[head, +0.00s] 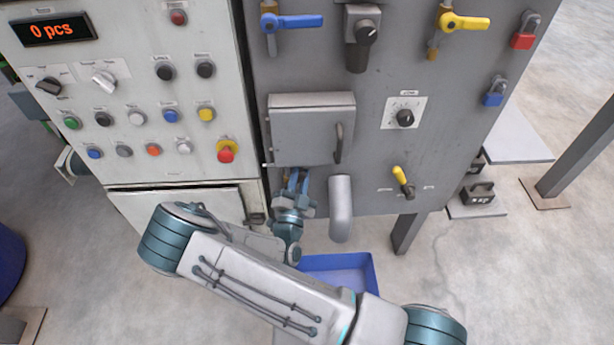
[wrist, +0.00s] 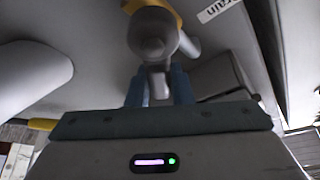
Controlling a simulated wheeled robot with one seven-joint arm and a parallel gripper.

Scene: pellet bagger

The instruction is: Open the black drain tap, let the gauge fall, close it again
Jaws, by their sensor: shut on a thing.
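The drain tap (wrist: 152,38) shows in the wrist view as a dark grey rounded body with a lever pointing down toward me, by a partly cut-off label ending in "rain". My gripper (wrist: 158,85) is shut on the tap's lever, a blue finger on either side. In the head view my gripper (head: 297,180) is below the grey hatch box at the panel's lower edge. The tap is hidden there behind my gripper and the box. No gauge dial can be made out in either view.
A grey hatch box (head: 310,130) is just above my gripper, and a grey rounded spout (head: 341,208) hangs close to its right. A blue tray (head: 345,272) lies below. A yellow-handled lever (head: 402,180) is further right. The button panel (head: 150,120) is left.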

